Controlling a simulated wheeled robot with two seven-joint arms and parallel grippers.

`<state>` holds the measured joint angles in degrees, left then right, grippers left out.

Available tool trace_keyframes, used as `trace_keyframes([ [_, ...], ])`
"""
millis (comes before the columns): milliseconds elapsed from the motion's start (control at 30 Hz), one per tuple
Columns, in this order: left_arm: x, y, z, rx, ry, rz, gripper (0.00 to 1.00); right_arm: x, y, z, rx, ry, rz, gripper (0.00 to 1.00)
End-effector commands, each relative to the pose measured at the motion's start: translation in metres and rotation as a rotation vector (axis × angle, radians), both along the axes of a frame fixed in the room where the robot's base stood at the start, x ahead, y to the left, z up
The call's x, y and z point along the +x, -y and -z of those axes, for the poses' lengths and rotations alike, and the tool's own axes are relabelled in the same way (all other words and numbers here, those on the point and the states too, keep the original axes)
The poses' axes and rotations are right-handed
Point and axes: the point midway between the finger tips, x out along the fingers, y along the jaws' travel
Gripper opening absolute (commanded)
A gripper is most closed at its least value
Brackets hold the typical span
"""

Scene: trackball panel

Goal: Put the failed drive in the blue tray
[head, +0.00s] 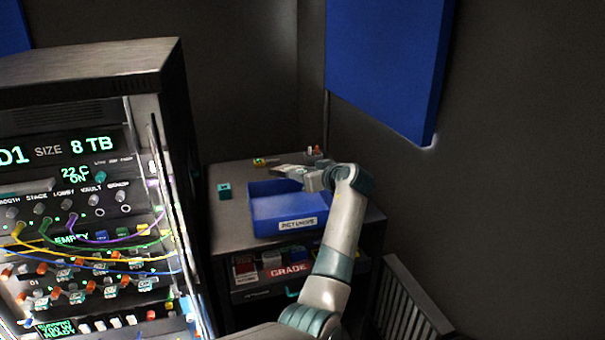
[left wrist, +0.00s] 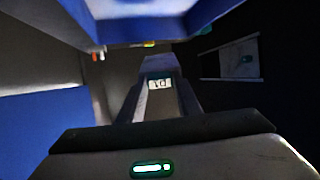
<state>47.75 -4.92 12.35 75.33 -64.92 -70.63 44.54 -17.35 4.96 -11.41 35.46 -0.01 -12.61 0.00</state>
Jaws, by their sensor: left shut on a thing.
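The blue tray (head: 262,229) stands on top of a dark cabinet in the head view, with a white label on its front wall. My left gripper (head: 288,172) is above the back part of the tray. It is shut on a grey drive, which shows between the fingers in the left wrist view as a grey block with a small white tag (left wrist: 159,84). In the head view the drive is too small to tell clearly from the gripper. The tray's visible inside looks empty. My right gripper is not in view.
A rack (head: 95,78) with a lit display and coloured cables stands at the left. A small teal block (head: 224,191) and small coloured items (head: 262,162) lie on the cabinet top (head: 230,222). A blue panel (head: 385,65) hangs on the wall.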

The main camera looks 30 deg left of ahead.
Motion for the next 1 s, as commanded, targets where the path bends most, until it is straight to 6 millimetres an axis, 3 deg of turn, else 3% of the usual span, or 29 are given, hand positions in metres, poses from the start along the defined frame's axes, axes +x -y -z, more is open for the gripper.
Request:
trace_keyframes([
  [367,0.000,0.000,0.008,0.001,0.000,0.000,0.08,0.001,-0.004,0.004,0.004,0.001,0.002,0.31],
  [600,0.000,0.000,0.022,0.001,0.000,0.000,0.08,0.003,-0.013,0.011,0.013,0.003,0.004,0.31],
  [1000,0.000,0.000,0.048,0.002,0.001,0.001,0.08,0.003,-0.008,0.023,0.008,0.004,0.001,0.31],
])
